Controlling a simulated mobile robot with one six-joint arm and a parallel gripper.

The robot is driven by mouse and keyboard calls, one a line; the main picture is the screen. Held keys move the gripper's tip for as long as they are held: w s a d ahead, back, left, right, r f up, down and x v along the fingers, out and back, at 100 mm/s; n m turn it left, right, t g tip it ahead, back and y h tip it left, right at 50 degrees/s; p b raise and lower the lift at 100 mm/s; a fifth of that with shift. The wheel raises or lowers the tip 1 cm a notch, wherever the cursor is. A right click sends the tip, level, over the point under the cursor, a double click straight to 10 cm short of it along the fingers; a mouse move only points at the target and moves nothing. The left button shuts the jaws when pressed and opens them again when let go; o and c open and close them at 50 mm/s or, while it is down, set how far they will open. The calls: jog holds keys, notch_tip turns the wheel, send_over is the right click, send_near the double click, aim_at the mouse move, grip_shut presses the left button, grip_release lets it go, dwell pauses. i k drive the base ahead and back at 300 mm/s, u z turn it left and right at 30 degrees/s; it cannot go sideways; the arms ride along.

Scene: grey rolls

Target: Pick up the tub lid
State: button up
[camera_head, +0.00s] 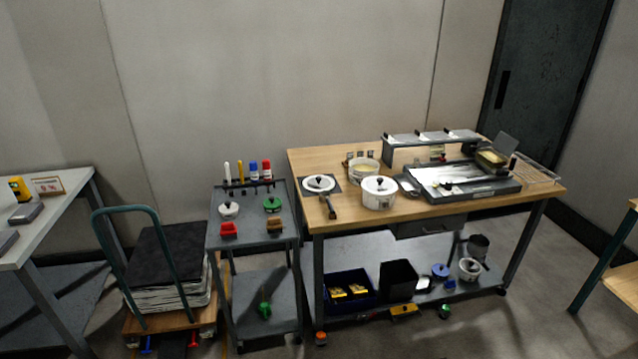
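Several lid-like things with knobs show, and I cannot tell for sure which is the tub lid. A white round lid (319,183) with a dark knob lies flat on a dark square at the left of the wooden table (420,211). Next to it stands a white tub (379,200) with a white, dark-knobbed lid on top. An open white tub (364,178) with pale contents stands behind them. A small white knobbed piece (229,209) and a green one (272,204) sit on the grey cart (250,218). My gripper is not in view.
A dark-handled tool (328,206) lies by the flat lid. A large tray (462,184) and raised shelf (430,142) fill the table's right. A handled trolley (172,313) with stacked sheets stands left of the cart. Open floor shows at the lower right.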

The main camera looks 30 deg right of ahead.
aim_at(316, 183)
jog(key=i, duration=0.9)
jog(key=u, duration=0.05)
